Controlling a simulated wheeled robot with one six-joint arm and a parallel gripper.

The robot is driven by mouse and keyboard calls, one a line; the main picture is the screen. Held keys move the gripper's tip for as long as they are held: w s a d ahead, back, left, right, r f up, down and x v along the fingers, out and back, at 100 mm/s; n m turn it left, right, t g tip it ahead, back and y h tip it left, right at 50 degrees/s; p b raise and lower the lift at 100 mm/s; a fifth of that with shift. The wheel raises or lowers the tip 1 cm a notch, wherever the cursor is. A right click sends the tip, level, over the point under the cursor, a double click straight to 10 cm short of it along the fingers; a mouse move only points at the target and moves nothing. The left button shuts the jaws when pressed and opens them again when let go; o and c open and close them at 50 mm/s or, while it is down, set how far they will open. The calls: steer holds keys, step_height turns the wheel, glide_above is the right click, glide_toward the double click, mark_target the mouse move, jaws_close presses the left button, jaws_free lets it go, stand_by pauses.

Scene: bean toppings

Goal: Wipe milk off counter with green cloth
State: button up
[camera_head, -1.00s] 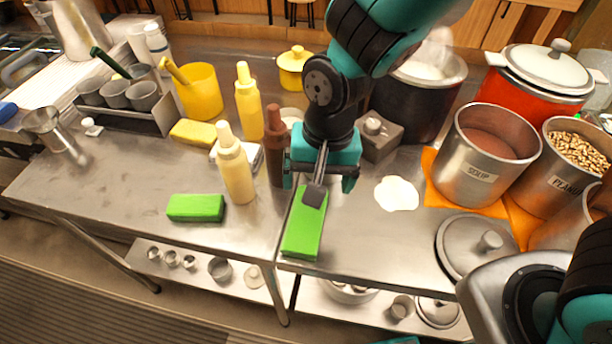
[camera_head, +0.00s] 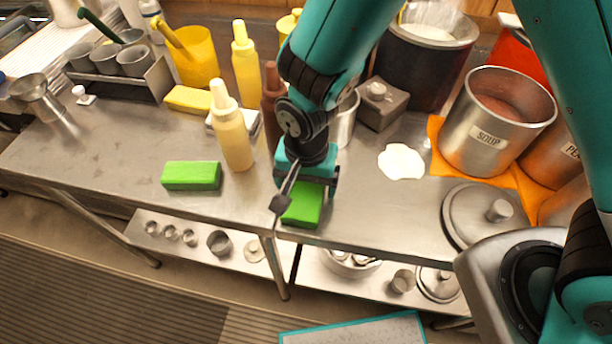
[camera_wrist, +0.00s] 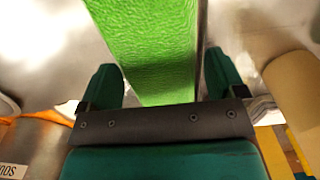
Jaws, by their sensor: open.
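The white milk puddle (camera_head: 401,161) lies on the steel counter (camera_head: 355,222), right of my gripper. A green block-like cloth (camera_head: 303,207) lies near the counter's front edge, partly hidden by my gripper (camera_head: 306,183). In the wrist view this green cloth (camera_wrist: 152,45) runs lengthwise between the two fingers of my open gripper (camera_wrist: 163,85), with a gap on each side. A second green block (camera_head: 191,175) lies on the counter to the left.
Yellow squeeze bottles (camera_head: 231,130) and a brown bottle stand close left of my gripper. The soup pot (camera_head: 492,125) on an orange cloth (camera_head: 438,150) and a steel lid (camera_head: 484,217) are right of the milk. A grey box (camera_head: 381,104) stands behind it.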

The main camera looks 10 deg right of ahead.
mark_target(306, 184)
steer(key=shift+f, duration=0.15)
steer(key=c, duration=0.7)
steer(key=shift+r+p, duration=2.2)
steer(key=shift+r, duration=0.3)
steer(key=shift+o, duration=0.3)
